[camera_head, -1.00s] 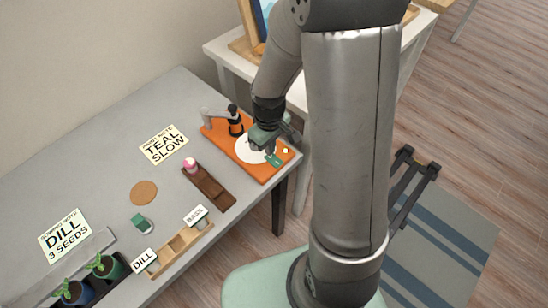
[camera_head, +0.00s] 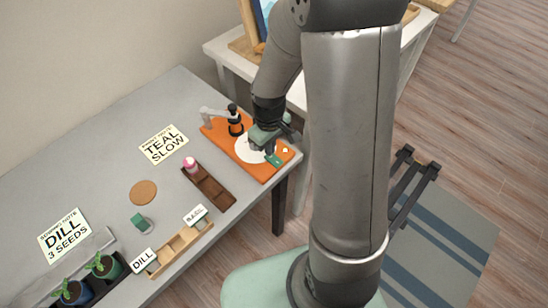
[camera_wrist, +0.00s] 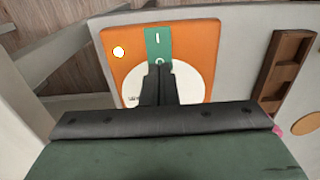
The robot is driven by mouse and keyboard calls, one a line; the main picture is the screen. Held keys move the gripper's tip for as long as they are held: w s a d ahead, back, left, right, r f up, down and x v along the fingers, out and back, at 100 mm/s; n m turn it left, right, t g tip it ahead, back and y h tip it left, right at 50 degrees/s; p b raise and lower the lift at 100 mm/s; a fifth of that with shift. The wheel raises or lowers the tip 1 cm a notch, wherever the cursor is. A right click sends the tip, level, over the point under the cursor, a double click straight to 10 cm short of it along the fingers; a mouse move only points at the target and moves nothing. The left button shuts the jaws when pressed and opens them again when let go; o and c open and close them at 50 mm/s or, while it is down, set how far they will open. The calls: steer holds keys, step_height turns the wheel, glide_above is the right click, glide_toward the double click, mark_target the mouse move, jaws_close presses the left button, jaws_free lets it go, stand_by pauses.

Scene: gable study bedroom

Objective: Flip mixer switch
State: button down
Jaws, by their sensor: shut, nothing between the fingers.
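The mixer is an orange base (camera_head: 208,133) at the right end of the grey desk, with a white round plate (camera_head: 243,152) on it. It also fills the top of the wrist view (camera_wrist: 197,50). Its green switch (camera_wrist: 158,40) carries an "I" mark at the far end and an "O" mark nearer my fingers. A small bright white round spot with a yellow rim (camera_wrist: 118,52) sits beside the switch. My gripper (camera_wrist: 160,68) is shut and empty, fingertips at the "O" end of the switch, over the white plate. I cannot tell whether they touch it.
A black and grey post (camera_head: 235,122) stands at the base's back. A brown slotted tray (camera_head: 209,187) with a pink-topped item (camera_head: 190,165) lies to the left. Note cards (camera_head: 164,145), a coaster (camera_head: 143,193), a wooden rack (camera_head: 181,248) and pots (camera_head: 107,268) are farther left.

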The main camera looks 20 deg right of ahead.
steer(key=shift+f+b, duration=0.6)
steer(key=shift+f, duration=0.2)
steer(key=shift+r, duration=0.1)
steer(key=shift+r+p, duration=2.7)
steer(key=shift+r, duration=0.75)
steer(key=s+r+m, duration=0.5)
steer(key=s+r, duration=0.8)
steer(key=s, duration=0.2)
steer(key=shift+s+a, duration=0.25)
steer(key=shift+s, duration=0.1)
